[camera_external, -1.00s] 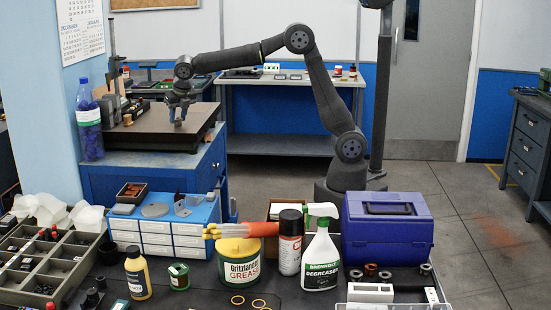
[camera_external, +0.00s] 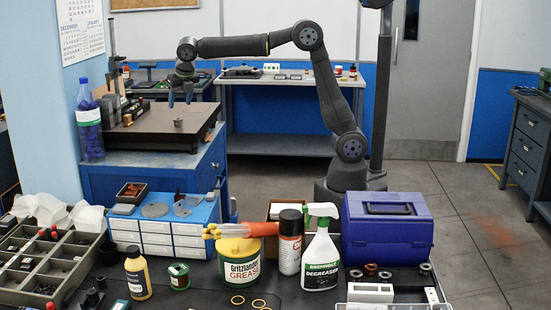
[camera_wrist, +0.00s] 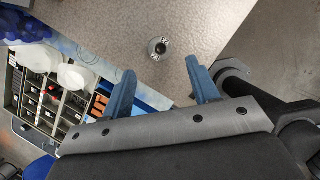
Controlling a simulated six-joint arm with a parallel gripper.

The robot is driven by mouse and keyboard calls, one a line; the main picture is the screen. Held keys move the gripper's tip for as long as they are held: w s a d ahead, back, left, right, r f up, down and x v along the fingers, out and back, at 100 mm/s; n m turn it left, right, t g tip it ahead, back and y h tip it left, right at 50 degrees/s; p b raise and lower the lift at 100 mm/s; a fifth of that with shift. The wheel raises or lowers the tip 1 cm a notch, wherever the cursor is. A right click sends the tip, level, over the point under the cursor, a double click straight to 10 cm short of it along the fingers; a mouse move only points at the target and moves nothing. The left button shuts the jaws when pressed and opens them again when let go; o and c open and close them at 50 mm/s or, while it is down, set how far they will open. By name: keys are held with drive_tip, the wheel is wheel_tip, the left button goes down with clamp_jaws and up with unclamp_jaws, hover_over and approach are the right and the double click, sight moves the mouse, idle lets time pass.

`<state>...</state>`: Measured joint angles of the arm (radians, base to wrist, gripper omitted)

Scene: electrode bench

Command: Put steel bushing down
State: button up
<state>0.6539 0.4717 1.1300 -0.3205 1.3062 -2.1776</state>
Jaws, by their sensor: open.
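The steel bushing (camera_external: 178,123) stands on the brown-topped surface plate (camera_external: 150,135) on the blue cabinet at the left. In the wrist view the bushing (camera_wrist: 158,47) is a small round metal piece with a dark hole, resting on the speckled top. My gripper (camera_external: 180,101) is above the plate, pointing down, with empty space between it and the bushing. Its two blue fingers (camera_wrist: 162,90) are spread apart with nothing between them.
A blue bottle (camera_external: 89,125) stands at the plate's left edge. A height gauge (camera_external: 114,70) and dark blocks (camera_external: 112,112) stand at its back left. The plate around the bushing is clear. A front bench holds a grease tub (camera_external: 239,262) and a purple case (camera_external: 388,228).

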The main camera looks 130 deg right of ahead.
sight(179, 127)
drive_tip(key=v, duration=0.5)
drive_tip(key=x, duration=1.2)
drive_tip(key=shift+f, duration=0.35)
wheel_tip(179, 127, up, 3)
drive_tip(key=shift+r, duration=0.7)
